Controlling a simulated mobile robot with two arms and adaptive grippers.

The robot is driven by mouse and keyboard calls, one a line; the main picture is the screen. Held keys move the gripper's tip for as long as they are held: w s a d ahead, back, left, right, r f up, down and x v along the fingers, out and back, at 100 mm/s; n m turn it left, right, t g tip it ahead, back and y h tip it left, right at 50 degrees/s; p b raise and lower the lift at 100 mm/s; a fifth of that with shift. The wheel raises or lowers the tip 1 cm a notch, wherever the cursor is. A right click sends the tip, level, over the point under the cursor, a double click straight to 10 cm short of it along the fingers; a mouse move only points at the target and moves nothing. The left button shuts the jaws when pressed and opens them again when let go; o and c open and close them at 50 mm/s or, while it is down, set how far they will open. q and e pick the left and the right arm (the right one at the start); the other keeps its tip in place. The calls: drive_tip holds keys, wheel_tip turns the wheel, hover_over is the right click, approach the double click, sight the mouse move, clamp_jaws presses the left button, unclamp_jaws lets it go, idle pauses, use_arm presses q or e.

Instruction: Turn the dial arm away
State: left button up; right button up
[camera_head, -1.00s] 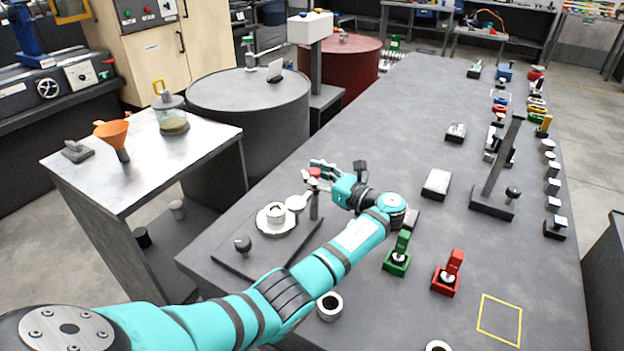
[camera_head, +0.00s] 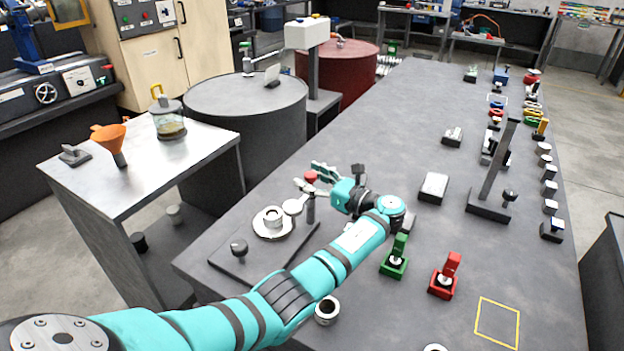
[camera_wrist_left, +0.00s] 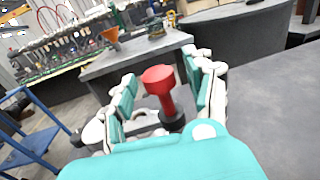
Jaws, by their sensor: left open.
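The dial stand has a dark flat base plate (camera_head: 255,262) near the table's left edge, with a round metal piece (camera_head: 273,216) on a pale disc. A dark upright post (camera_head: 311,208) with a red knob (camera_head: 311,177) stands beside it, and a small white dial (camera_head: 293,207) shows close to the post. My left gripper (camera_head: 316,178) is open, with its fingers on either side of the red knob. The left wrist view shows the knob (camera_wrist_left: 160,79) between the spread fingers (camera_wrist_left: 164,82); I cannot tell whether they touch it. My right gripper is out of view.
A black knob (camera_head: 239,248) rises from the plate's front corner. Green (camera_head: 396,258) and red (camera_head: 445,277) lever switches stand right of my forearm. A tall slanted dark post (camera_head: 497,165) stands farther right. A metal side table (camera_head: 150,165) is at the left.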

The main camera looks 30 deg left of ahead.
use_arm(q)
drive_tip(key=shift+d, duration=0.2)
drive_tip(key=s+d, duration=0.1)
drive_tip(key=d, duration=1)
drive_tip(key=shift+s+d, duration=0.15)
drive_tip(key=shift+d, duration=0.1)
